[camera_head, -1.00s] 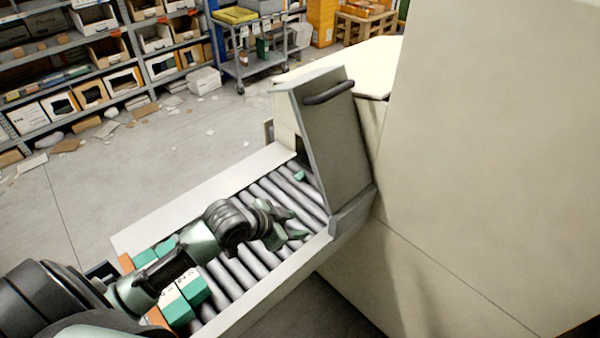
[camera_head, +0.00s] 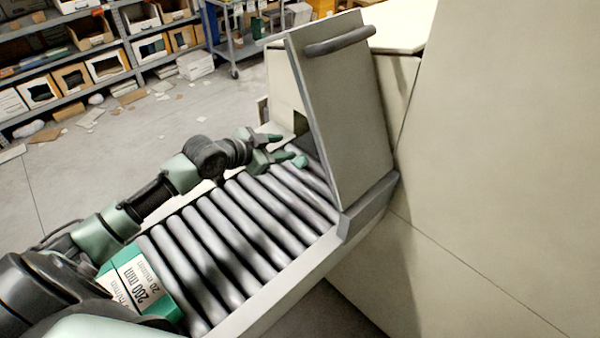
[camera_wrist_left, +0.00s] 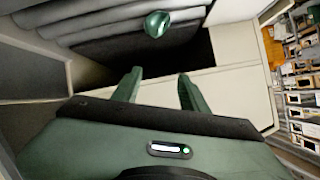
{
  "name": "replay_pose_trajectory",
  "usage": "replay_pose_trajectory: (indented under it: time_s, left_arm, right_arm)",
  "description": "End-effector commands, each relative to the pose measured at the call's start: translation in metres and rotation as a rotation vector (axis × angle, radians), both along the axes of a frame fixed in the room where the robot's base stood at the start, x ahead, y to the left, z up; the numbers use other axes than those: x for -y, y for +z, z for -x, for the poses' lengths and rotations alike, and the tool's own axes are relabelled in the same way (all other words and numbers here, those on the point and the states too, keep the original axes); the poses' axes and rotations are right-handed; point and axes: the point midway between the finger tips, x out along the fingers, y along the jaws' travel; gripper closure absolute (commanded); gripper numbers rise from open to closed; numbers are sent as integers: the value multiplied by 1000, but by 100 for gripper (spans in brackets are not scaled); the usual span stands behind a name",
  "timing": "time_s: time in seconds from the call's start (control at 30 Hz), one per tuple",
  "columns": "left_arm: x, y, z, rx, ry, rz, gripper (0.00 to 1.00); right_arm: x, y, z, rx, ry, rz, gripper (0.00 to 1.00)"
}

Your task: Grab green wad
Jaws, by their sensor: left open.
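The green wad (camera_head: 300,161) lies at the far end of the roller conveyor, by the dark opening under the raised grey hatch. In the left wrist view the wad (camera_wrist_left: 157,24) is a small shiny green lump on the rollers, beyond the fingertips. My left gripper (camera_head: 278,148) is open and empty just left of the wad, with a small gap between them. In the left wrist view its two green fingers (camera_wrist_left: 160,78) are spread apart, with nothing between them. My right gripper is not in view.
The grey hatch (camera_head: 345,105) stands over the conveyor end, beside a large beige machine body (camera_head: 490,150). The rollers (camera_head: 235,235) are bare in the middle. A green and white box (camera_head: 140,283) lies at the near end. Shelves with cartons stand behind.

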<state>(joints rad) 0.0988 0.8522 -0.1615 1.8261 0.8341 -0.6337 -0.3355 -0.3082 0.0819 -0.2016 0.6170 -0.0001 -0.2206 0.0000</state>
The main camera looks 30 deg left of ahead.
Motion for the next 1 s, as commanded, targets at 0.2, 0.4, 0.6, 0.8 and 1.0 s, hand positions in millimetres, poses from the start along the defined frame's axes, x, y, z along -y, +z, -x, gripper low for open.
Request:
replay_pose_trajectory:
  time_s: [0.2, 0.4, 0.6, 0.8, 1.0]
  left_arm:
    - [0, -53, 0, 0, 0, 0, 56]
    - [2, -61, -6, 0, 1, 2, 56]
    - [7, -70, -24, -1, 1, 3, 56]
    - [12, -86, -45, -1, 2, 3, 56]
    - [16, -97, -62, 0, 1, 1, 56]
  right_arm:
    - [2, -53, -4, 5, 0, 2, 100]
    - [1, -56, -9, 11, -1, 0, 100]
    - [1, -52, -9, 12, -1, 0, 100]
    - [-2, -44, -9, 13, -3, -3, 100]
    - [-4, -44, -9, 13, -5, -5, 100]
